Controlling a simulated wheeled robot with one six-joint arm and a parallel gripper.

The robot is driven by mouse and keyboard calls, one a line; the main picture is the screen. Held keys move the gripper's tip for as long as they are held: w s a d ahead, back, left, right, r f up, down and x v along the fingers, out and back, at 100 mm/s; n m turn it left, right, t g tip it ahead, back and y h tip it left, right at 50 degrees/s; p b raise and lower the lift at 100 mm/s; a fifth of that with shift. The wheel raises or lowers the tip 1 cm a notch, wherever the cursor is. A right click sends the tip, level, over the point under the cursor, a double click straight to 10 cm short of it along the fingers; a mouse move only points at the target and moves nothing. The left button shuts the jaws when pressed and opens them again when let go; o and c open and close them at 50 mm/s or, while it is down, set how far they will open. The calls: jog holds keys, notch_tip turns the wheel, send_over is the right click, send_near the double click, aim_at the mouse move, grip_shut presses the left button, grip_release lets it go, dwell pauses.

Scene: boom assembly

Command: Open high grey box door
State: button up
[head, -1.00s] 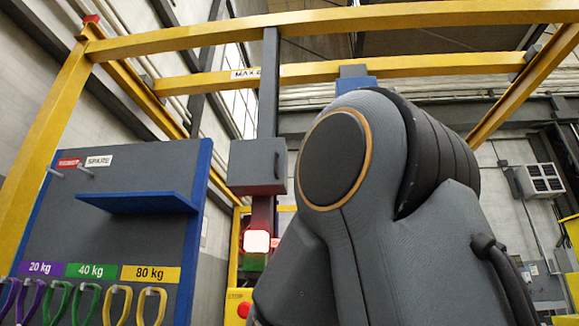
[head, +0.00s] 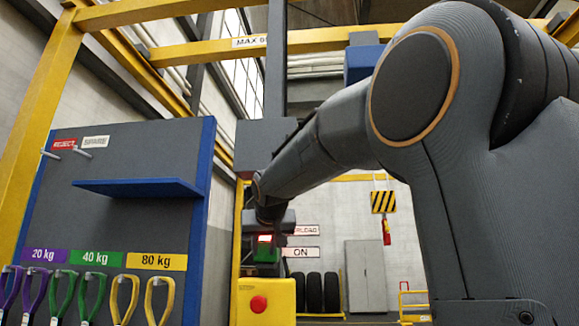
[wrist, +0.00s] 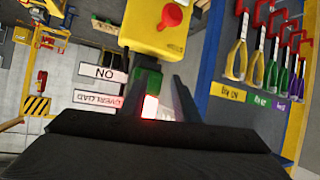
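The high grey box (head: 256,142) is fixed on a grey upright post in the head view, below the yellow beams. My arm crosses in front of its right and lower part, so its door handle is hidden. Whether the door is ajar cannot be seen. My gripper (wrist: 157,82) shows two dark fingers apart with nothing held between them in the wrist view. In the head view, the end of my arm hangs just below the box, near the lit red lamp; the fingertips are not clear there. The grey box does not show in the wrist view.
A red lamp (head: 264,239) and green block (head: 265,255) sit below the box, above a yellow box with a red button (head: 258,304). A grey panel (head: 120,225) with a blue shelf (head: 138,187) and coloured loops stands left. ON and OVERLOAD signs hang right.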

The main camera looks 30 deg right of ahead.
notch_tip(320, 180, up, 19)
jog(key=s+d+m+t+h+p, duration=0.1)
jog(key=s+d+t+h+p, duration=0.1)
jog(key=d+t, duration=0.1)
jog(key=m+t+h+p, duration=0.1)
jog(key=t+p, duration=0.1)
send_near(288, 140)
jog(key=shift+f+p+x, duration=0.2)
jog(key=shift+p+x, duration=0.7)
jog(key=shift+x, duration=1.05)
jog(key=shift+f+p+x, duration=0.25)
jog(key=shift+p+x, duration=0.65)
jog(key=shift+x, duration=1.05)
jog(key=shift+a, duration=0.15)
grip_shut()
